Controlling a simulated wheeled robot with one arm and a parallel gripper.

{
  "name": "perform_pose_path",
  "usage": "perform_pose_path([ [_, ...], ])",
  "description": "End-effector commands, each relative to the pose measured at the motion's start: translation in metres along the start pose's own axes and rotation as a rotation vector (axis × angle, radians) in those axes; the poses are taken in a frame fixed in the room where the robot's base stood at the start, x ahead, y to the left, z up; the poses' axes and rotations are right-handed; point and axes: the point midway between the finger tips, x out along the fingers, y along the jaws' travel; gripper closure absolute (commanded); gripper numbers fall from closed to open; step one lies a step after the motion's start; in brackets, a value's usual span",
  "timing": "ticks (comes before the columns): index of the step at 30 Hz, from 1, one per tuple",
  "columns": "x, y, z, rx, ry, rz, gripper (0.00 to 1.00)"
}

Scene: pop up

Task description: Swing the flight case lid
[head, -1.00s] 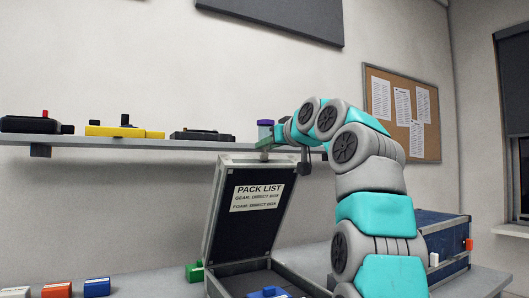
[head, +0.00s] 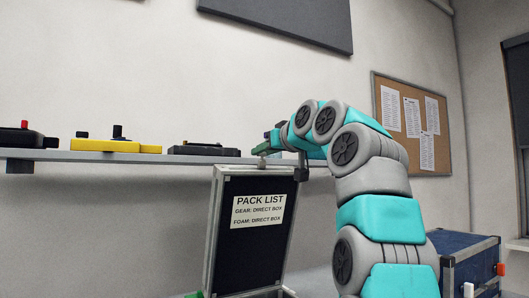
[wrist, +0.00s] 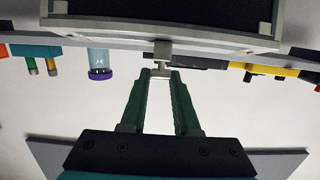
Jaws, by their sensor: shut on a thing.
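The flight case lid (head: 248,258) stands raised, its dark inner face bearing a white "PACK LIST" label (head: 257,212). It has a metal edge frame, which also shows across the top of the wrist view (wrist: 150,33). My gripper (wrist: 162,72) is shut on a small grey tab (wrist: 163,50) at the middle of the lid's free edge. In the head view my gripper (head: 264,152) is at the lid's top edge, partly hidden by my arm. The case base is mostly below the head view.
A wall shelf (head: 100,157) runs behind the lid, with a yellow device (head: 118,146) and black devices on it. A purple-capped jar (wrist: 100,62) shows in the wrist view. A blue case (head: 462,254) stands at the right.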

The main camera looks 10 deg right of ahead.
Motion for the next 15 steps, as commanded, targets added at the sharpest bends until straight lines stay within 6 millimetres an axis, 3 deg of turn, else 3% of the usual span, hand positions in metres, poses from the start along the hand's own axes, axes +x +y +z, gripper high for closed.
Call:
perform_pose_path([
  [2, -0.0043, -0.0008, -0.0068, -0.002, 0.015, 0.001, 1.0],
  [3, -0.0045, -0.0008, -0.007, -0.002, 0.016, 0.001, 0.66],
  [10, -0.0025, -0.0005, -0.0039, -0.002, 0.009, 0.001, 0.4],
  [15, -0.0016, -0.0003, -0.0026, -0.001, 0.006, 0.0, 0.4],
])
